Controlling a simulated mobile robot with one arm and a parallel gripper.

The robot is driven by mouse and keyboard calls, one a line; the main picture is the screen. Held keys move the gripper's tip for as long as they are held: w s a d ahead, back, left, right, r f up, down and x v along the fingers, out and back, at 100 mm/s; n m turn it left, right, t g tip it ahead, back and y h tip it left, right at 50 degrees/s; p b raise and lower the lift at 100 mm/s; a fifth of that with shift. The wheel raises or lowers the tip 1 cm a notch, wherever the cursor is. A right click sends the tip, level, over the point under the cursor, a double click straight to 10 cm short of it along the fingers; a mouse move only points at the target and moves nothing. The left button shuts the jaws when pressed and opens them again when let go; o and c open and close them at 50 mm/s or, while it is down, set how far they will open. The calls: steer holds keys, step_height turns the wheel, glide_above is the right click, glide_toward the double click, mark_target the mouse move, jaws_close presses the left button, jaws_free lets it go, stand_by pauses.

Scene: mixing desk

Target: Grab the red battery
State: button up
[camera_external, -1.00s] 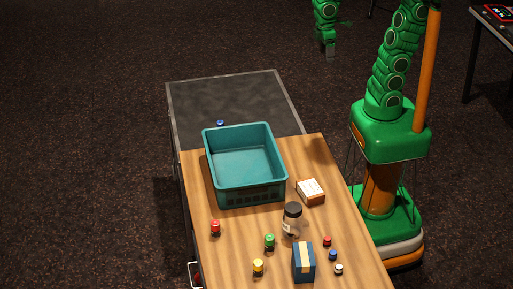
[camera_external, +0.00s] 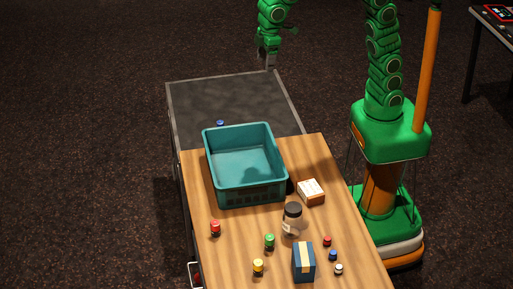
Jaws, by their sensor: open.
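A red battery (camera_external: 215,228), a small upright cylinder with a red upper part and a darker lower part, stands near the left edge of the wooden desk (camera_external: 230,270). A smaller red piece (camera_external: 327,241) stands toward the right side of the desk. My gripper (camera_external: 271,62) is in the air near the top of the view, beyond the teal bin and far from the red battery. It is open, with nothing seen in it. Its fingers are small and partly overlap in this view.
A teal bin (camera_external: 212,172) takes up the far end of the wood. Green (camera_external: 269,242) and yellow (camera_external: 258,267) cylinders, a dark-lidded jar (camera_external: 292,220), a blue box (camera_external: 304,263) and an orange-white box (camera_external: 311,192) stand nearby. The grey surface (camera_external: 200,105) beyond is mostly clear.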

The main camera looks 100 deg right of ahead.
steer(key=w+a, duration=0.7)
steer(key=w, duration=0.2)
steer(key=n+t+y, duration=0.2)
steer(key=n+t, duration=0.1)
steer(key=n, duration=0.1)
glide_above(216, 222)
steer(key=s+d, duration=0.2)
step_height(216, 222, down, 9)
step_height(216, 222, down, 24)
steer(key=shift+w+d+f, duration=0.15)
steer(key=shift+x, duration=1.05)
steer(key=shift+w+a+f, duration=0.2)
steer(key=shift+a+f, duration=0.1)
steer(key=shift+f, duration=0.3)
steer(key=shift+w+a+f, duration=0.2)
steer(key=shift+a+f, duration=0.15)
steer(key=shift+f, duration=0.25)
steer(key=shift+w+a+f, duration=0.2)
steer(key=shift+a+f, duration=0.1)
steer(key=shift+f, duration=0.3)
steer(key=shift+x, duration=0.8)
